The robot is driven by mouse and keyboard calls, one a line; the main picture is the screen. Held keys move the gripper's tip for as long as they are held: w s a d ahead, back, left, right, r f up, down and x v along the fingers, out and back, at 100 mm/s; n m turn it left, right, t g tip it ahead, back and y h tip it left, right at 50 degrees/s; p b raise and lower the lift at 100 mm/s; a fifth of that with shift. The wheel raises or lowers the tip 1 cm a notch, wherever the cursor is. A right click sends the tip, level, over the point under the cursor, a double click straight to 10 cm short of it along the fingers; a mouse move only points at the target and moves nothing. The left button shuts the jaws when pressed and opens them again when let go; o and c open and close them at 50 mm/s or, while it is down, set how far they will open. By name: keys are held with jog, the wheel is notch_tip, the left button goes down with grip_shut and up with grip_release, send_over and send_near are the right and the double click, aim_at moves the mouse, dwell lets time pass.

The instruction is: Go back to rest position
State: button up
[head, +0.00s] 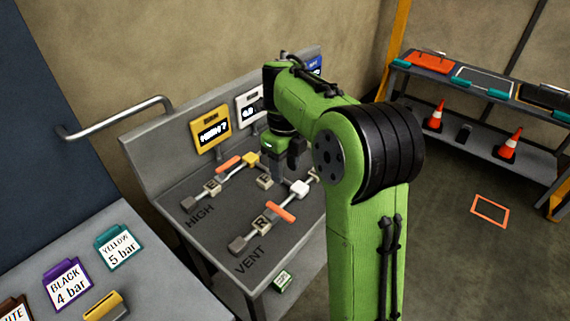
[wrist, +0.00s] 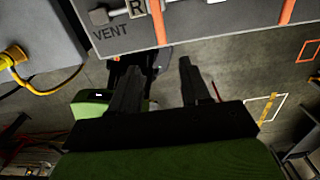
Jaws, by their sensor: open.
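My green arm reaches over the grey panel table (head: 165,180) in the head view. My gripper (head: 292,160) hangs above the table's right part, pointing down, partly hidden by my arm. In the wrist view my gripper (wrist: 158,75) has its two dark fingers apart with nothing between them. Beyond the fingertips the table edge (wrist: 200,38) shows, with the VENT lettering and an orange lever (wrist: 158,20). The fingers appear apart from the lever.
Orange levers (head: 280,212) and grey fittings rise from the table. Yellow and white displays (head: 211,130) stand behind it. A card table (head: 165,290) is at lower left. A shelf with cones (head: 507,145) stands at right. Open floor (head: 450,250) lies between.

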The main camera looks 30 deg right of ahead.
jog(key=s+a+r+n+t+h, duration=0.1)
jog(key=s+a+r+n, duration=0.15)
jog(key=s+n, duration=0.35)
jog(key=s+a+r+n+t+h, duration=0.1)
jog(key=s+a+r+n, duration=0.2)
jog(key=n, duration=0.5)
jog(key=s+a+f+n+t+y, duration=0.1)
jog(key=s+n, duration=0.6)
jog(key=n, duration=0.1)
jog(key=s+a+f+n+t+y, duration=0.1)
jog(key=s+f+n+t, duration=0.1)
jog(key=s+n, duration=0.5)
jog(key=shift+a+n+t, duration=0.25)
jog(key=shift+n+t, duration=0.05)
jog(key=shift+n, duration=0.9)
